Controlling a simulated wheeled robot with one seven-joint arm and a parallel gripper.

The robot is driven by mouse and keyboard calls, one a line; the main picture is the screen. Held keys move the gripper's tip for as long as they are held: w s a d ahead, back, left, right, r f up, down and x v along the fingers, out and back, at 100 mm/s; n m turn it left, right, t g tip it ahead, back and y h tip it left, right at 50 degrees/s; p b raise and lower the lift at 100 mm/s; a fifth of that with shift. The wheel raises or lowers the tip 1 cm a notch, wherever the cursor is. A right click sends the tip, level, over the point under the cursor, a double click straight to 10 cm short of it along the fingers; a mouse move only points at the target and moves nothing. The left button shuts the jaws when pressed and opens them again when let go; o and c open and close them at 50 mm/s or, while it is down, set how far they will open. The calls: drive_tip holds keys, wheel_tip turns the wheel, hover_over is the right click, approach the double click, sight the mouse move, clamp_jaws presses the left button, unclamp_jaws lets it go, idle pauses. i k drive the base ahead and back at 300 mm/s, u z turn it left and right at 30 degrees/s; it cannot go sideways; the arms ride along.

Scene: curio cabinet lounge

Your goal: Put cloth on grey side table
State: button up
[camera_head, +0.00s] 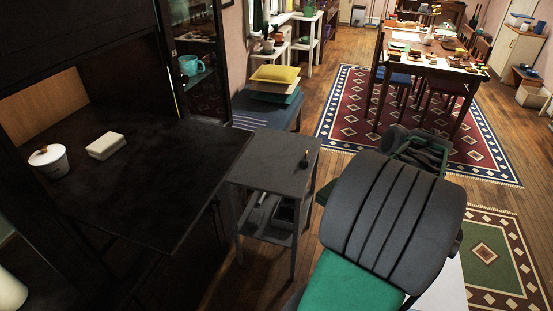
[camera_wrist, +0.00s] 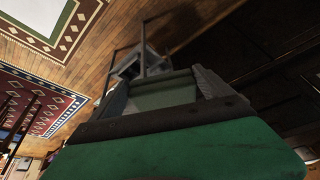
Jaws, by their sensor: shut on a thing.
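The grey side table (camera_head: 268,163) stands right of the dark cabinet's lowered desk. A small dark object (camera_head: 304,158) sits near its back right corner, and the rest of its top looks bare. My gripper (camera_wrist: 165,82) is shut on a folded grey-green cloth (camera_wrist: 165,98), seen between the two fingers in the wrist view. A grey framed stand, likely the side table (camera_wrist: 140,64), shows beyond the fingers. In the head view my arm hides most of the gripper, to the right of the table, and I cannot make out the cloth there.
The dark desk (camera_head: 160,185) holds a white lidded pot (camera_head: 48,161) and a white block (camera_head: 106,145). The table's lower shelf holds dark items. Behind it, a low bench bears stacked cushions (camera_head: 275,75). A dining table (camera_head: 430,65) stands on a patterned rug (camera_head: 340,115).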

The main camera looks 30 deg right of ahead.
sight(278, 172)
drive_tip(key=i, duration=1)
